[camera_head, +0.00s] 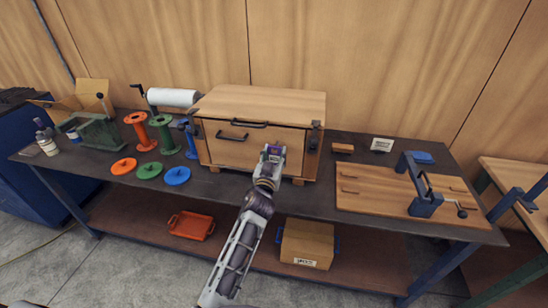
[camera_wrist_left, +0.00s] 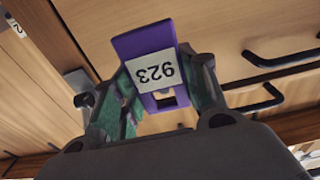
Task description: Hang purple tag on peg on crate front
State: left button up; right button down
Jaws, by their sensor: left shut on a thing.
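The purple tag (camera_head: 275,149) is at the front of the wooden crate (camera_head: 224,150), right of its dark handles. In the left wrist view the tag (camera_wrist_left: 140,44) carries a white label reading 923 upside down and has a rectangular opening near my fingers. My left gripper (camera_head: 271,157) is shut on the tag; its green-padded fingers (camera_wrist_left: 163,98) sit on both sides of it. A dark knob (camera_wrist_left: 85,100) shows on a grey plate left of the fingers; I cannot tell whether it is the peg. Tag and crate contact is unclear. My right gripper is out of view.
Orange, green and blue spools and discs (camera_head: 149,170) lie on the bench left of the crate. A wooden board (camera_head: 372,191) with a blue crank clamp (camera_head: 425,197) is at the right. Two dark handles (camera_wrist_left: 284,58) project from the crate front.

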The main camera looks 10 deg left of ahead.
aim_at(275, 160)
pick_arm(q)
jog(key=shift+w+f, duration=0.1)
jog(key=shift+w, duration=0.8)
jog(key=shift+w+f+b, duration=0.15)
jog(key=shift+w+b, duration=0.35)
jog(key=shift+w, duration=0.1)
jog(key=shift+w, duration=0.15)
jog(key=o, duration=0.9)
jog(key=shift+s+f+b, duration=0.3)
jog(key=shift+f+b, duration=0.35)
jog(key=shift+f, duration=0.15)
jog(key=shift+s+f+b, duration=0.3)
jog(key=shift+f+b, duration=0.35)
jog(key=shift+f, duration=0.1)
jog(key=shift+s, duration=0.15)
dwell(0.4)
